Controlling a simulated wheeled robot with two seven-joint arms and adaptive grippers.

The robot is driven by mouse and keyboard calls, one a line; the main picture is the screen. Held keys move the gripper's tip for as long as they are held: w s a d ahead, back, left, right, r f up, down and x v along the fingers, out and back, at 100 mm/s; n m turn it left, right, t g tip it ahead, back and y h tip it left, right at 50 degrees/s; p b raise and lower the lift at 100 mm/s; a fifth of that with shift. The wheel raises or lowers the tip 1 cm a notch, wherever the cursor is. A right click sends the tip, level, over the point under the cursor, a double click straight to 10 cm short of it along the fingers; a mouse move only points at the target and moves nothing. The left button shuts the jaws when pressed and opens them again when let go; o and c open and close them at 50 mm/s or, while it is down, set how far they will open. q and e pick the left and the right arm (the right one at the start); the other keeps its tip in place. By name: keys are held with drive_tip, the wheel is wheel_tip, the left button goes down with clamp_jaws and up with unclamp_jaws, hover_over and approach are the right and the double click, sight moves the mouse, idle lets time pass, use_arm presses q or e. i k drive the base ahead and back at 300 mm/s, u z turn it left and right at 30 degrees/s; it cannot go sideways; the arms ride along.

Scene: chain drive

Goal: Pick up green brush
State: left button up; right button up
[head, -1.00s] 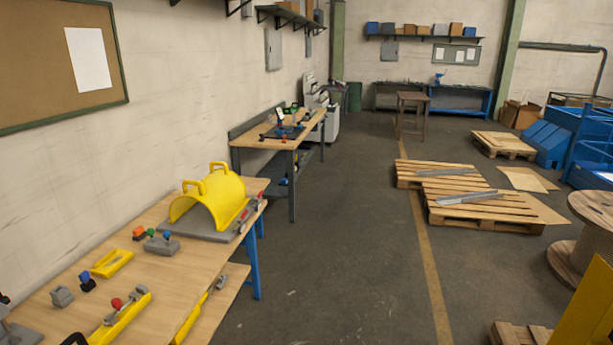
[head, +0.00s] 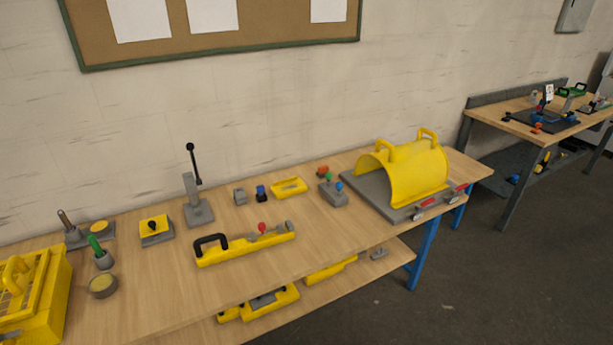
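A green handle, which looks like the green brush (head: 95,243), stands tilted in a small grey holder (head: 104,261) at the left part of the wooden workbench (head: 150,300). Its lower end is hidden inside the holder. A round grey tin with a yellowish top (head: 103,286) is just in front of it. Neither of my grippers shows in the head view.
A yellow cage-like box (head: 38,300) is left of the brush. A grey lever stand (head: 198,208), a yellow block on a grey base (head: 156,230), a yellow bar with a black handle (head: 245,246) and a yellow curved guard (head: 405,172) stand to the right.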

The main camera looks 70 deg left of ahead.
sight(91, 236)
drive_tip(key=u, duration=3.95)
